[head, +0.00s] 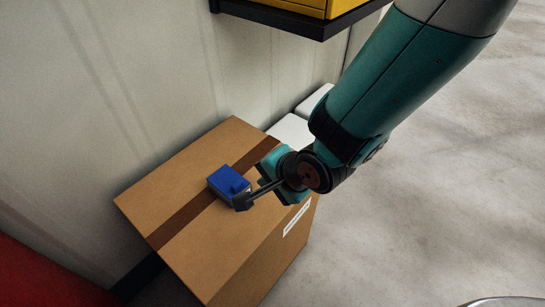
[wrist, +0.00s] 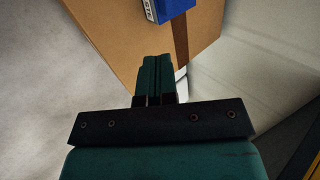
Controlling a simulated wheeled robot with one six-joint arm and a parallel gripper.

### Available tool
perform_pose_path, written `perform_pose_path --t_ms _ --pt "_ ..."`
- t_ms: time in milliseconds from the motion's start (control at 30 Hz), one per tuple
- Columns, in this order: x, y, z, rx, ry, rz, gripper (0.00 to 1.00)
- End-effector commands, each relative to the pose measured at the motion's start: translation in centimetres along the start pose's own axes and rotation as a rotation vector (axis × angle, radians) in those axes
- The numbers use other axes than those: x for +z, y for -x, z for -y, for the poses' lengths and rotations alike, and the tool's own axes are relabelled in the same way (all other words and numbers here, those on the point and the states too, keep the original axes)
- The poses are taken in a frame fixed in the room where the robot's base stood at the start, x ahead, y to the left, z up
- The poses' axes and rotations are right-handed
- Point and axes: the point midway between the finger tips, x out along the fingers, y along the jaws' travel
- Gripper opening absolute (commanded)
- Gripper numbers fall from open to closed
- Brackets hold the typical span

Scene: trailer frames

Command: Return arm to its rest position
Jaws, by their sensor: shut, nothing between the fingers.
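My gripper (wrist: 158,68) shows in the wrist view with its two green fingers together and nothing between them. In the head view my teal arm reaches in from the upper right, and its wrist end is over the right part of a brown cardboard box (head: 190,240). The box also shows in the wrist view (wrist: 110,35). A small blue box (head: 229,183) lies on top of it by the dark tape strip, just left of my arm's end.
A pale wall (head: 120,90) stands behind the cardboard box. A dark shelf (head: 275,17) with a yellow case (head: 310,5) juts out above. White boxes (head: 290,130) stand behind the cardboard box. A red object (head: 40,280) is at lower left. Open concrete floor (head: 440,180) lies to the right.

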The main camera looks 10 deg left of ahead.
Motion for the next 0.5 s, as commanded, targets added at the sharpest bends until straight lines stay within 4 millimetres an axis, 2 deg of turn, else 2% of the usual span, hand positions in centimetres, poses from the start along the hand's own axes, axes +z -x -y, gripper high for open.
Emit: perform_pose_path --t_ms 167,267,367,500 --pt "-0.2 0.6 0.1 0.004 0.010 0.001 0.00" --pt "-1.2 2.6 0.7 0.025 0.064 0.006 0.00" --pt "-2.6 6.7 1.2 0.069 0.183 0.033 0.00" --pt "-3.9 14.2 0.6 0.134 0.434 0.116 0.00"
